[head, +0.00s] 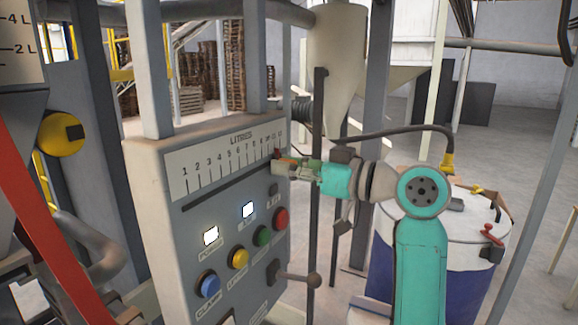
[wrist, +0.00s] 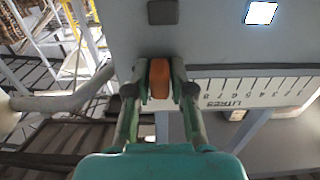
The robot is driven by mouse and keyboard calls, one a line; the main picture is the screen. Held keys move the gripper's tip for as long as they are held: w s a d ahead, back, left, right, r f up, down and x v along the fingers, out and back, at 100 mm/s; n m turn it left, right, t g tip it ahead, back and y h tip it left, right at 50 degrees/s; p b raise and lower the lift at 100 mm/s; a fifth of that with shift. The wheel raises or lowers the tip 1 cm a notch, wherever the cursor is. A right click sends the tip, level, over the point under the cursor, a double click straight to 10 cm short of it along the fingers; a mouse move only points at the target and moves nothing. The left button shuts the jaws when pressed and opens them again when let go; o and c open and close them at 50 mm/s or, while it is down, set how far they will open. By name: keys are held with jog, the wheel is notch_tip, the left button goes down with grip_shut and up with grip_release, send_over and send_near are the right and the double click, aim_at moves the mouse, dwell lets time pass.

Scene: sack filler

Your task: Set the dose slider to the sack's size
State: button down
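The dose slider's orange knob (wrist: 159,78) sits between my gripper's fingers (wrist: 160,72) in the wrist view, and both fingers appear to press its sides. In the head view my gripper (head: 284,163) is at the right, high-number end of the scale. The knob there is mostly hidden by the fingers, so its exact reading cannot be told. The white LITRES scale (head: 222,160) runs from 1 at left to about 12 at right, above a dark slot (head: 215,193). No sack can be made out in either view.
The grey panel carries lit squares (head: 211,236), blue (head: 208,285), yellow (head: 238,257), green (head: 262,236) and red (head: 281,218) buttons, and a lever (head: 298,277). A hopper with litre marks (head: 18,45) stands left. A blue-and-white drum (head: 440,235) stands right.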

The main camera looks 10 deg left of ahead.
aim_at(262, 170)
jog(key=shift+s+a, duration=0.25)
jog(key=shift+s, duration=0.4)
jog(key=shift+s+a, duration=0.2)
jog(key=shift+s, duration=0.4)
jog(key=shift+s+a, duration=0.25)
jog(key=shift+s, duration=0.4)
jog(key=c, duration=1.1)
grip_release()
jog(key=shift+d, duration=0.1)
jog(key=v, duration=1.1)
jog(key=shift+s+d, duration=0.15)
jog(key=shift+d, duration=0.25)
